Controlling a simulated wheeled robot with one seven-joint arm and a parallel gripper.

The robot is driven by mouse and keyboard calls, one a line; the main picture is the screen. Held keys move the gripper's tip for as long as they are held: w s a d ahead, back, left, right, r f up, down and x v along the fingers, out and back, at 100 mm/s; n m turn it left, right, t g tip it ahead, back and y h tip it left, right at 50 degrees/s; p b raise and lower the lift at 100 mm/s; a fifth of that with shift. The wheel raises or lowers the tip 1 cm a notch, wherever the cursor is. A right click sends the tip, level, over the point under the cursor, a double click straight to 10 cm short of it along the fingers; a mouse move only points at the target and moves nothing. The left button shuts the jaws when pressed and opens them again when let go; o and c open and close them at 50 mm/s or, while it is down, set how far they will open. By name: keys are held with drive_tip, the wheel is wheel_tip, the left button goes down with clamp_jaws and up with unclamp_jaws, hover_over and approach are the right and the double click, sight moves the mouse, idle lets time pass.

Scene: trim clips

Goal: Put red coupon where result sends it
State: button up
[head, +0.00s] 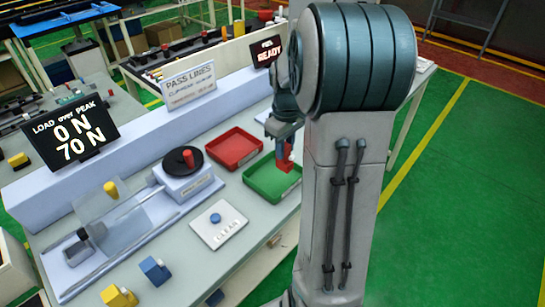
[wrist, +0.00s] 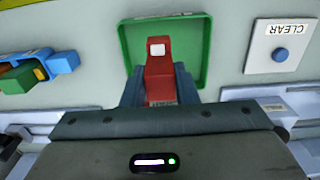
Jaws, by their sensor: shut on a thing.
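My gripper (head: 284,140) points down at the green tray (head: 262,188) and is shut on the red coupon (head: 285,156). In the wrist view, the coupon (wrist: 158,88) sits between the two fingers, with a white square on its end. The green tray's rim (wrist: 205,50) surrounds the coupon's far end there. I cannot tell whether the coupon touches the tray floor. The load display (head: 73,133) reads 0 N over 70 N. A pass lines sign (head: 189,84) stands behind; its smaller print is too blurred to read.
An empty red tray (head: 233,149) lies beside the green one. A CLEAR plate with a blue button (head: 215,218) lies in front. Blue (head: 154,270) and yellow (head: 117,296) blocks sit near the bench edge.

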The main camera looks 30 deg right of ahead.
drive_tip(key=shift+w+a+f+p, duration=0.2)
drive_tip(key=shift+w+a+f, duration=0.25)
drive_tip(key=shift+f, duration=0.55)
drive_tip(key=shift+w+a+f+p, duration=0.2)
drive_tip(key=shift+w+f, duration=0.3)
drive_tip(key=shift+f, duration=0.55)
drive_tip(key=shift+w+a+f+p, duration=0.15)
drive_tip(key=shift+w+a+f, duration=0.3)
drive_tip(key=shift+f, duration=0.55)
drive_tip(key=shift+d+f, duration=0.1)
drive_tip(key=shift+f, duration=0.15)
drive_tip(key=o, duration=1)
drive_tip(key=shift+r, duration=0.2)
